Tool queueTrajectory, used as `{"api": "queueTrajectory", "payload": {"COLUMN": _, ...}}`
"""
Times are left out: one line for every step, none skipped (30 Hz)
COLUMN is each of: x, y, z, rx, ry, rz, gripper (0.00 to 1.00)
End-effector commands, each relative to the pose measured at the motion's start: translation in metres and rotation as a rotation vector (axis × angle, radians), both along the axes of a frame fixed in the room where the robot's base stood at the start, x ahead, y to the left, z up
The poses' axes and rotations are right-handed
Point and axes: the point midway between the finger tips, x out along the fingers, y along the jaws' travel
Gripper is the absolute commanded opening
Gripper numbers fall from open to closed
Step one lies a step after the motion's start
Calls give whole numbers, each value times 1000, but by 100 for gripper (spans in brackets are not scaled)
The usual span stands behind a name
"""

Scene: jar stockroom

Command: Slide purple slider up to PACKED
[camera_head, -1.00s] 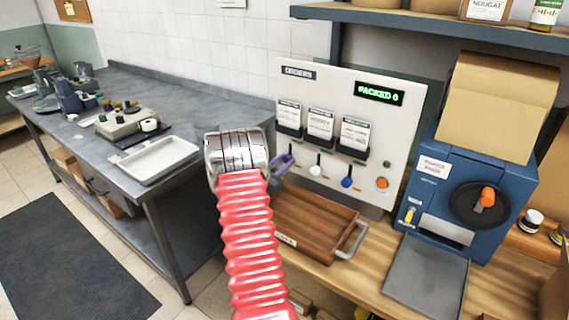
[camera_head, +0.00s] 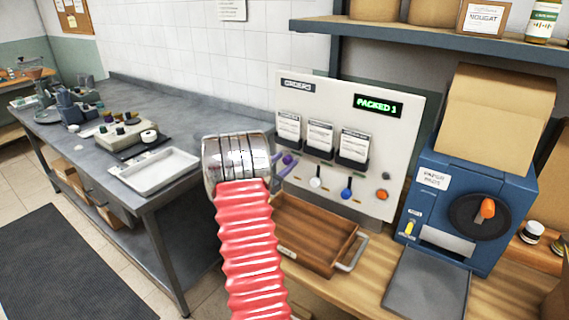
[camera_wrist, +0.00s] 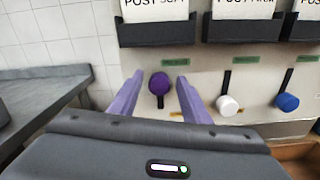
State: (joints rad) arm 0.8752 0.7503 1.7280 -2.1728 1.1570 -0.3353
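The purple slider knob (camera_wrist: 160,84) is at the top of its short dark slot on the white orders panel (camera_head: 385,195), just under a green label (camera_wrist: 177,62). It also shows in the head view (camera_head: 288,159). The panel's green display (camera_head: 378,106) reads PACKED 1. My gripper (camera_wrist: 159,77) is open, with one lilac finger on each side of the knob. A gap shows between the knob and each finger, so it is not gripped.
White (camera_head: 315,183), blue (camera_head: 346,194) and orange (camera_head: 382,194) knobs lie to the right; white and blue sit low in their slots. Card holders (camera_wrist: 157,31) hang above. A wooden tray (camera_head: 312,262) stands below the panel. A blue machine (camera_head: 440,190) is at right.

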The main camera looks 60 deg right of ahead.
Motion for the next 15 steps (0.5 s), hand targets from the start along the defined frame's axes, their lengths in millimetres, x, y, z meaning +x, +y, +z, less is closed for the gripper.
{"api": "queueTrajectory", "payload": {"x": 0, "y": 0, "z": 0, "rx": 1, "ry": 0, "rz": 0, "gripper": 45}}
{"api": "queueTrajectory", "payload": {"x": 0, "y": 0, "z": -1, "rx": 1, "ry": 0, "rz": 1, "gripper": 45}}
{"api": "queueTrajectory", "payload": {"x": 0, "y": 0, "z": -1, "rx": 1, "ry": 1, "rz": 1, "gripper": 45}}
{"api": "queueTrajectory", "payload": {"x": 1, "y": 0, "z": -1, "rx": 1, "ry": 1, "rz": 1, "gripper": 45}}
{"api": "queueTrajectory", "payload": {"x": 1, "y": 0, "z": -1, "rx": 2, "ry": 1, "rz": 1, "gripper": 45}}
{"api": "queueTrajectory", "payload": {"x": 1, "y": 0, "z": -1, "rx": 2, "ry": 1, "rz": 1, "gripper": 45}}
{"api": "queueTrajectory", "payload": {"x": 1, "y": 0, "z": -1, "rx": 2, "ry": 1, "rz": 1, "gripper": 45}}
{"api": "queueTrajectory", "payload": {"x": 1, "y": 1, "z": -1, "rx": 2, "ry": 1, "rz": 1, "gripper": 45}}
{"api": "queueTrajectory", "payload": {"x": 1, "y": 2, "z": -1, "rx": 2, "ry": 1, "rz": 2, "gripper": 45}}
{"api": "queueTrajectory", "payload": {"x": 1, "y": 3, "z": -1, "rx": 2, "ry": 1, "rz": 2, "gripper": 45}}
{"api": "queueTrajectory", "payload": {"x": 2, "y": 4, "z": -1, "rx": 2, "ry": 1, "rz": 2, "gripper": 45}}
{"api": "queueTrajectory", "payload": {"x": 2, "y": 7, "z": -1, "rx": 2, "ry": 1, "rz": 3, "gripper": 45}}
{"api": "queueTrajectory", "payload": {"x": 3, "y": 9, "z": -1, "rx": 2, "ry": 2, "rz": 3, "gripper": 45}}
{"api": "queueTrajectory", "payload": {"x": 3, "y": 12, "z": -1, "rx": 2, "ry": 2, "rz": 3, "gripper": 45}}
{"api": "queueTrajectory", "payload": {"x": 4, "y": 16, "z": -1, "rx": 2, "ry": 2, "rz": 2, "gripper": 45}}
